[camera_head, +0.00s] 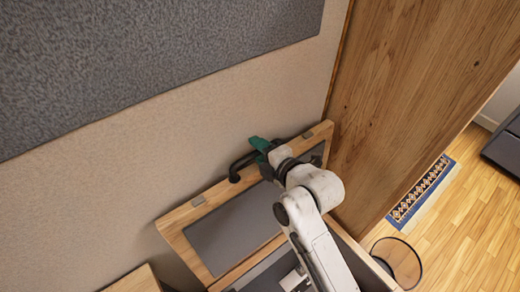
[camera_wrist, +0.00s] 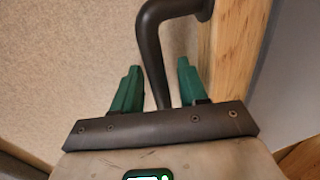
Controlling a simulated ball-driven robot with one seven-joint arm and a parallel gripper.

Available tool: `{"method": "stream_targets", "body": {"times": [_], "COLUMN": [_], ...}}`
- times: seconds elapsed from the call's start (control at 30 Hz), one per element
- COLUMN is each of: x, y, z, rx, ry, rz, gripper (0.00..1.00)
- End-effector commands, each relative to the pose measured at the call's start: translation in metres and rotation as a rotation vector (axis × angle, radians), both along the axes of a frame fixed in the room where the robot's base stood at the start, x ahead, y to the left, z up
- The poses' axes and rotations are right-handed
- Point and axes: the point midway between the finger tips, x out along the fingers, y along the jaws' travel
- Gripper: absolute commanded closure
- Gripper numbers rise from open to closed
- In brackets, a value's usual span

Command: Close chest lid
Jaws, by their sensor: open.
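The chest lid (camera_head: 190,215) is a wooden frame with a grey panel, raised and leaning back near the wall. A dark bar handle (camera_head: 236,168) is fixed at its upper edge. My gripper (camera_head: 260,144) has green fingers and is at the handle. In the wrist view the handle (camera_wrist: 152,50) runs between the two spread fingertips of my gripper (camera_wrist: 158,75), with gaps visible on both sides. The chest body (camera_head: 262,262) is below the lid, its opening mostly hidden by my arm.
A beige wall with a grey panel (camera_head: 150,60) stands close behind the lid. A tall wooden panel (camera_head: 415,90) stands right of the chest. A patterned rug (camera_head: 422,190) lies on the wooden floor (camera_head: 470,235) at right. Another wooden piece (camera_head: 135,280) is at lower left.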

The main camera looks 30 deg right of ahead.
Motion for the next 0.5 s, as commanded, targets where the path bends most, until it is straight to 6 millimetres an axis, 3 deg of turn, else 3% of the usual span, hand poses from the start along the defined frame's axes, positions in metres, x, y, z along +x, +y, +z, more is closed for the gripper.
{"method": "stream_targets", "body": {"times": [0.07, 0.5], "x": [-0.0002, -0.0005], "y": [0.0001, -0.0001], "z": [0.0000, -0.0002], "rx": [0.000, 0.000], "ry": [0.000, 0.001], "rz": [0.000, 0.000], "gripper": [0.59, 1.00]}}
